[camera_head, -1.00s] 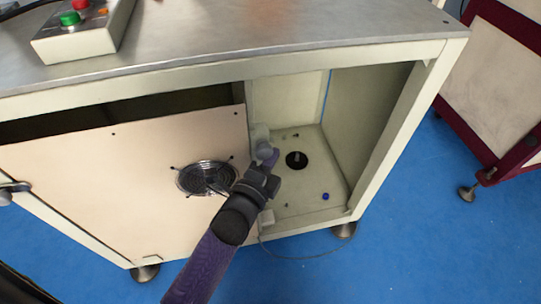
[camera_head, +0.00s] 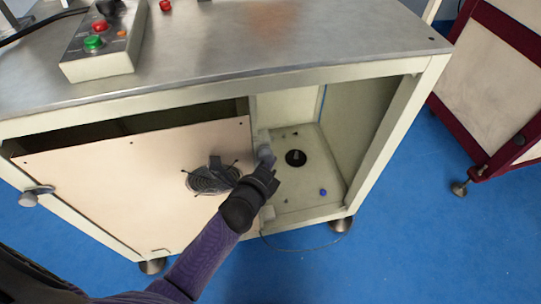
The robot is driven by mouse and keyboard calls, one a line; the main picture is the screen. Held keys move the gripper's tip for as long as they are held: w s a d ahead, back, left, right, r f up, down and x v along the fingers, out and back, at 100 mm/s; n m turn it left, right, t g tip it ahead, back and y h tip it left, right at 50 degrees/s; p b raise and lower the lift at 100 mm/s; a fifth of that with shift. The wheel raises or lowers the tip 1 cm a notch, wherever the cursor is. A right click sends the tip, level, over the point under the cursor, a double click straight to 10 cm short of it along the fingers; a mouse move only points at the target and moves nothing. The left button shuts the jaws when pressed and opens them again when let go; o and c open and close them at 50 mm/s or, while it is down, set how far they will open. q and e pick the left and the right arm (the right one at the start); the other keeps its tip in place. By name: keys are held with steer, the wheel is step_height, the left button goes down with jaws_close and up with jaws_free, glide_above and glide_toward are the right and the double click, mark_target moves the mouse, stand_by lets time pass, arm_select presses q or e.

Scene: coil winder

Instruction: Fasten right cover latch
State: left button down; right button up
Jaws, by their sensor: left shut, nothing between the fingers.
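The beige cover panel (camera_head: 110,180) with a round fan grille stands against the front of the machine cabinet. A dark gap shows above its top edge. A pale grey fitting (camera_head: 263,136) sits by the panel's right edge and may be the right latch; its position is partly hidden by my gripper. My left gripper (camera_head: 266,154) is shut and empty, close against or just below this fitting; I cannot tell whether they touch. My right gripper is not in view.
The open cabinet bay (camera_head: 305,180) is right of the panel, with a black round hole (camera_head: 296,158) and a blue knob (camera_head: 323,192) on its floor. A control box (camera_head: 105,50) stands on the metal top. A maroon-framed unit (camera_head: 490,90) stands at right.

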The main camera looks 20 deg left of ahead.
arm_select(q)
steer(key=shift+a+r+p, duration=0.15)
steer(key=shift+r+p, duration=0.25)
steer(key=m+g+p, duration=0.1)
steer(key=p, duration=0.1)
steer(key=s+a+m+g+y+p, duration=0.1)
steer(key=p, duration=0.1)
steer(key=y+p, duration=0.1)
steer(key=p, duration=0.1)
steer(key=shift+s+a+f+m+g, duration=0.15)
steer(key=shift+a+f+m+g, duration=0.05)
steer(key=shift+a+m+g, duration=0.2)
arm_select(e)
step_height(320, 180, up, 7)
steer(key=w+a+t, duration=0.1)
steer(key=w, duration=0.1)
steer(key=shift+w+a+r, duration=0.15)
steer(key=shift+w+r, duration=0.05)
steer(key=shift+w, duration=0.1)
arm_select(q)
steer(key=shift+d+r, duration=0.1)
steer(key=shift+d, duration=0.05)
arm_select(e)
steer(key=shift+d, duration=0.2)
